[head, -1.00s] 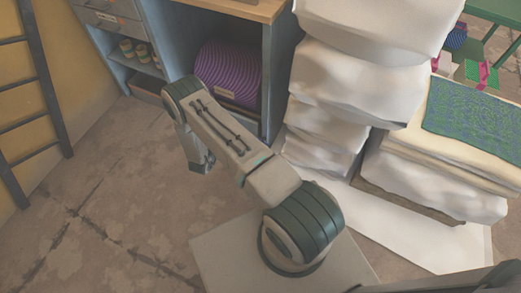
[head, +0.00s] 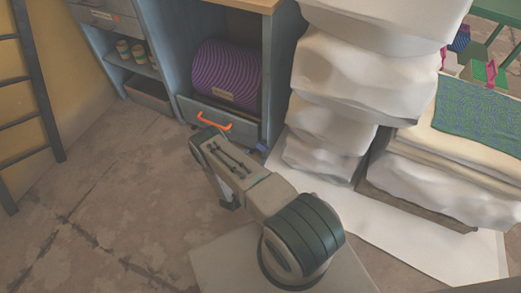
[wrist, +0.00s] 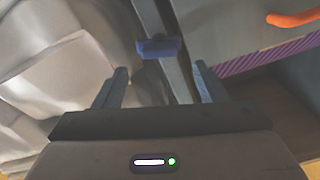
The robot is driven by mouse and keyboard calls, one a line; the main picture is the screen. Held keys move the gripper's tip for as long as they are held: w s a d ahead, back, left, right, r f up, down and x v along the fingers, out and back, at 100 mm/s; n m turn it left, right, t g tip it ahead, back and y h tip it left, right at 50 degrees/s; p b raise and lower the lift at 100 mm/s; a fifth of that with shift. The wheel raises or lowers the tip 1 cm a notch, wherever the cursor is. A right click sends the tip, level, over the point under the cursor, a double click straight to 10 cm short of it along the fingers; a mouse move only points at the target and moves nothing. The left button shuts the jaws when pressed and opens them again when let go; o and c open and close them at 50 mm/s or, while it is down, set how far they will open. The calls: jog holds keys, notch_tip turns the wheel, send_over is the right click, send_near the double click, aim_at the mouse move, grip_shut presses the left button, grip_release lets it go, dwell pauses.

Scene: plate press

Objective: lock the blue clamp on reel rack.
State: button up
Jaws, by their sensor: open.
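The blue clamp (wrist: 158,47) shows in the wrist view as a small dark blue block on a grey upright post. In the head view a small blue piece (head: 262,147), seemingly the same clamp, sits low at the right front edge of the blue-grey rack (head: 268,75). My gripper (wrist: 160,67) is open and empty. In the wrist view the clamp lies just beyond the fingertips, between their lines, and I see no contact. The gripper's fingers cannot be made out in the head view. Whether the clamp is locked cannot be told.
A purple ridged reel (head: 226,74) sits in the rack above a drawer with an orange handle (head: 214,121). A tall stack of white bundles (head: 335,90) stands close on the right. A ladder (head: 40,85) leans at the left. The floor (head: 110,190) at the left is clear.

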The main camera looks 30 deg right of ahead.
aim_at(260, 150)
jog(key=b+x, duration=0.1)
jog(key=x, duration=0.5)
jog(key=shift+w+d, duration=0.25)
jog(key=shift+d, duration=0.1)
jog(key=c, duration=0.9)
